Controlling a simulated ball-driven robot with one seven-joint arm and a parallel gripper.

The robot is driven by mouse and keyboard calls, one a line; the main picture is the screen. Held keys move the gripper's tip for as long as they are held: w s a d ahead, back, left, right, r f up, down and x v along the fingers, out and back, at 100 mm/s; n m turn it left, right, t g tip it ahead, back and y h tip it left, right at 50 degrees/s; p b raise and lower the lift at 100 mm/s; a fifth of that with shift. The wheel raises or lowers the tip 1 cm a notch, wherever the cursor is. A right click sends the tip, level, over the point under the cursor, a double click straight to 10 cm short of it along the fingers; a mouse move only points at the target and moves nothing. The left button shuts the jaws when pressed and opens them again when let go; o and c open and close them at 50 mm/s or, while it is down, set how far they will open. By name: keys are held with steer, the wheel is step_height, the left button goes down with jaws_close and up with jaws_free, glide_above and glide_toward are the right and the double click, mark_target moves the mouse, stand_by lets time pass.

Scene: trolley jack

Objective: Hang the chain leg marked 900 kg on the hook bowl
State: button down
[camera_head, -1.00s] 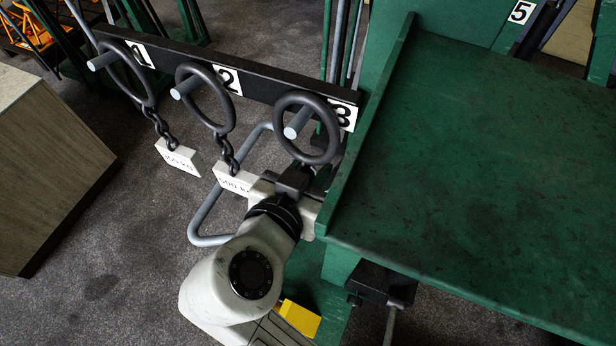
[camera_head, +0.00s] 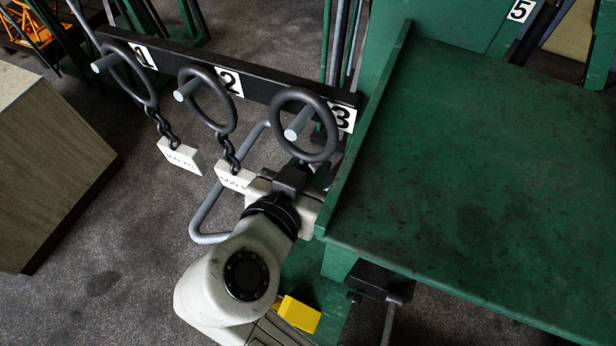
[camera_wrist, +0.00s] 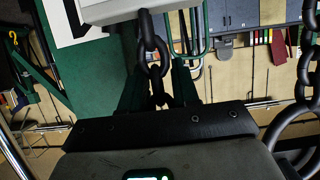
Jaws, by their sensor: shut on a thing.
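Three chain legs hang by dark rings on a black rail's pegs 1, 2 and 3. The ring at peg 1 (camera_head: 112,66) has a white tag (camera_head: 180,157), and the ring at peg 2 (camera_head: 231,112) has another (camera_head: 236,180); their first digits are unclear. The ring at peg 3 (camera_head: 331,131) is still around its peg. My gripper (camera_head: 293,180) is just below this ring, shut on its chain. In the wrist view the chain (camera_wrist: 153,45) runs from a white tag (camera_wrist: 130,8) to between the fingers. No 900 kg mark is readable. A yellow hook (camera_wrist: 12,42) shows there at far left.
A green bench (camera_head: 480,190) with a raised edge stands close to my gripper's right. A bent grey bar (camera_head: 213,212) is left of my wrist. A wooden box (camera_head: 50,160) stands at left, with open floor between.

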steer(key=s+a, duration=0.2)
steer(key=s, duration=0.4)
stand_by(1.1)
steer(key=shift+r, duration=0.1)
steer(key=shift+s+a, duration=0.3)
steer(key=shift+s, duration=0.5)
steer(key=shift+s+a, duration=0.3)
steer(key=shift+s, duration=0.45)
steer(key=shift+s+a, duration=0.3)
steer(key=shift+s, duration=0.5)
